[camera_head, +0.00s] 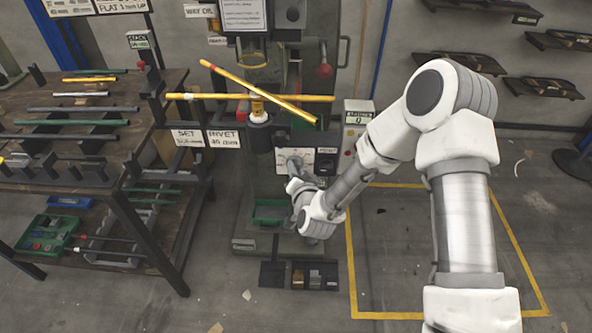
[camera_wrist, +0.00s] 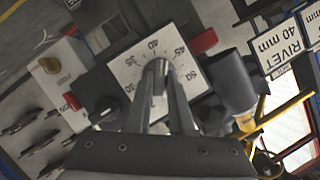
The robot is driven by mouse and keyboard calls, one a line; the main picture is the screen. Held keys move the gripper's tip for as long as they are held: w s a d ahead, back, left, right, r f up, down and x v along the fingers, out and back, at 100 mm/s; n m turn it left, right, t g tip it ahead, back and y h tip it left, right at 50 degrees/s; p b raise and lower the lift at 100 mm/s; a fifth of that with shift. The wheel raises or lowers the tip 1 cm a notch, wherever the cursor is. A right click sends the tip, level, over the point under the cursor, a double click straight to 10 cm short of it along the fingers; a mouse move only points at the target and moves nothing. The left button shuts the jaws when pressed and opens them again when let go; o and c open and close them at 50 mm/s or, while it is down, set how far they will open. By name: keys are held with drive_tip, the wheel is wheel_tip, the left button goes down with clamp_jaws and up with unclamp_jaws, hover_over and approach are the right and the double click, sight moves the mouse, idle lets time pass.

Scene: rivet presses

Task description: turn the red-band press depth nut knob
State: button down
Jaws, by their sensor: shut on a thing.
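The depth nut knob (camera_wrist: 158,66) is grey and sits at the middle of a white dial plate (camera_wrist: 130,68) marked 35, 40, 45 and 50 in the wrist view. My gripper (camera_wrist: 160,84) is shut on it, with one finger on each side; the fingertips partly hide it. In the head view my gripper (camera_head: 295,172) reaches the front of the press (camera_head: 268,140), against its white dial plate (camera_head: 302,158). Red pieces (camera_wrist: 203,41) show beside the dial in the wrist view.
A black knob (camera_wrist: 103,108) sits close beside the dial. Yellow bars (camera_head: 262,92) cross in front of the press above my gripper. A workbench (camera_head: 100,130) with several rods stands at left. Open floor inside yellow lines (camera_head: 352,270) lies at right.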

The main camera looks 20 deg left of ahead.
drive_tip(key=n+h, duration=0.2)
drive_tip(key=n, duration=0.1)
drive_tip(key=n+h+b, duration=0.1)
drive_tip(key=n, duration=0.1)
drive_tip(key=shift+a+h, duration=0.25)
drive_tip(key=shift+h, duration=0.05)
drive_tip(key=shift+t, duration=0.3)
idle(0.4)
drive_tip(key=c, duration=0.8)
unclamp_jaws()
drive_tip(key=shift+s, duration=0.1)
drive_tip(key=p+v, duration=0.2)
drive_tip(key=v, duration=1.5)
drive_tip(key=shift+r, duration=0.3)
